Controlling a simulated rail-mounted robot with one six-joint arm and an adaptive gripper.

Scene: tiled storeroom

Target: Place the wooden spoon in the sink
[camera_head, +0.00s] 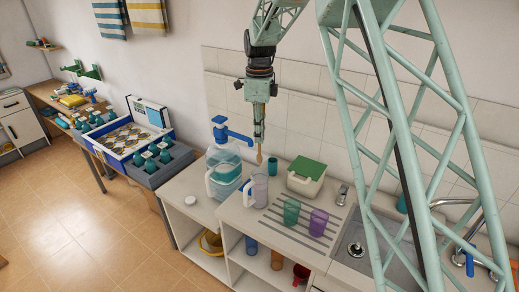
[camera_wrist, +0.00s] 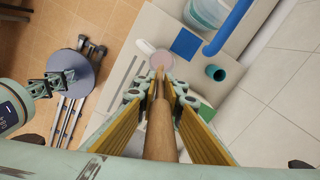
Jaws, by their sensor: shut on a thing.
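The wooden spoon (camera_wrist: 160,128) is held in my gripper (camera_wrist: 160,90), with its handle running between the fingers toward the wrist camera. In the head view my gripper (camera_head: 259,135) points down above the counter near the back wall, and the spoon's tip (camera_head: 259,156) shows below it. The spoon is above the clear jug and apart from the counter. The metal sink (camera_head: 352,250) is set in the counter to the right, partly hidden behind my green lattice arm structure. My gripper is well left of the sink.
A clear jug (camera_head: 260,186), a teal cup (camera_head: 272,167) and a green-lidded box (camera_head: 305,180) stand near the gripper. A green glass (camera_head: 291,211) and a purple glass (camera_head: 318,222) stand toward the sink. A large blue-topped water bottle (camera_head: 222,172) is at the left.

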